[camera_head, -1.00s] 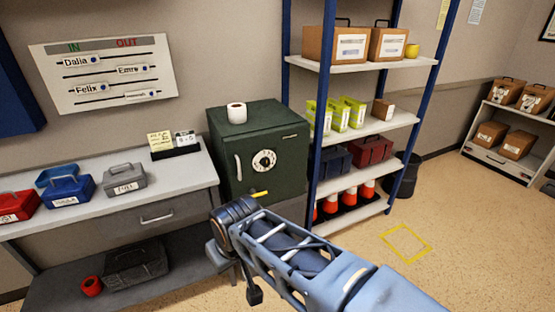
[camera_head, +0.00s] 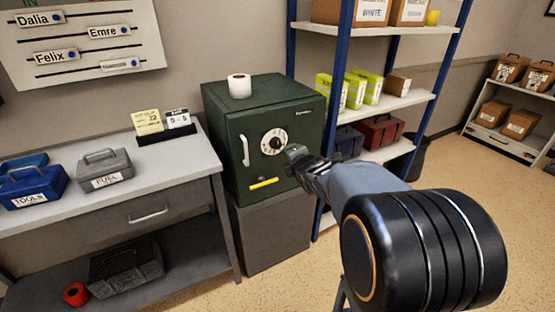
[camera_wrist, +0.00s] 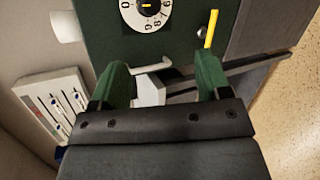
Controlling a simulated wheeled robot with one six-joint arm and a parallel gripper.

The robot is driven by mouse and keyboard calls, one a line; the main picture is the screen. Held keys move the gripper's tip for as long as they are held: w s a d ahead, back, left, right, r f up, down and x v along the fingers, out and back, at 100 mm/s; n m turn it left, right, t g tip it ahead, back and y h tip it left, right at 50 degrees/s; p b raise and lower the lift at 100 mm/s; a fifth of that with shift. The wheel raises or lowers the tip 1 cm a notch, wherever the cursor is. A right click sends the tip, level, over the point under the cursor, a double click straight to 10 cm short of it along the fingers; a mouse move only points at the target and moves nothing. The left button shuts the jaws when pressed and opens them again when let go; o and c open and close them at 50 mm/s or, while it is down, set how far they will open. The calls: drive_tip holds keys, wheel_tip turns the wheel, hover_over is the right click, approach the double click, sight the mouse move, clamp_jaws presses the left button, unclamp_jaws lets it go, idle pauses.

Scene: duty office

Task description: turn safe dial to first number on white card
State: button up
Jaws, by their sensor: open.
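The dark green safe (camera_head: 225,125) stands against the wall, its white-ringed dial (camera_head: 273,142) on the front. The dial also shows at the top of the wrist view (camera_wrist: 147,14), partly cut off. A white card (camera_head: 178,119) stands beside a yellow card (camera_head: 148,121) in a black holder on the desk; its small characters are too unclear to read surely. My gripper (camera_head: 296,154) is just right of the dial in the head view, apparently apart from it. In the wrist view its green fingers (camera_wrist: 160,82) are spread, with nothing held between them.
A silver handle (camera_head: 245,150) and a yellow bar (camera_head: 263,183) are on the safe front. A paper roll (camera_head: 239,86) stands on top. The blue-framed shelf (camera_head: 405,100) is close on the right. A grey fuel box (camera_head: 103,170) sits on the desk.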

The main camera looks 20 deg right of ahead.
sight(278, 146)
drive_tip(key=w+d+f+n+t+y+b, duration=0.45)
drive_tip(key=w+f+n, duration=0.2)
drive_tip(key=n, duration=0.85)
drive_tip(key=shift+t+h, duration=0.25)
drive_tip(key=w, duration=0.4)
drive_tip(key=w+a, duration=0.1)
drive_tip(key=w, duration=0.3)
drive_tip(key=w+a+p, duration=0.1)
drive_tip(key=w, duration=0.3)
drive_tip(key=shift+w+a+f, duration=0.15)
drive_tip(key=shift+w, duration=0.1)
drive_tip(key=shift+c, duration=0.3)
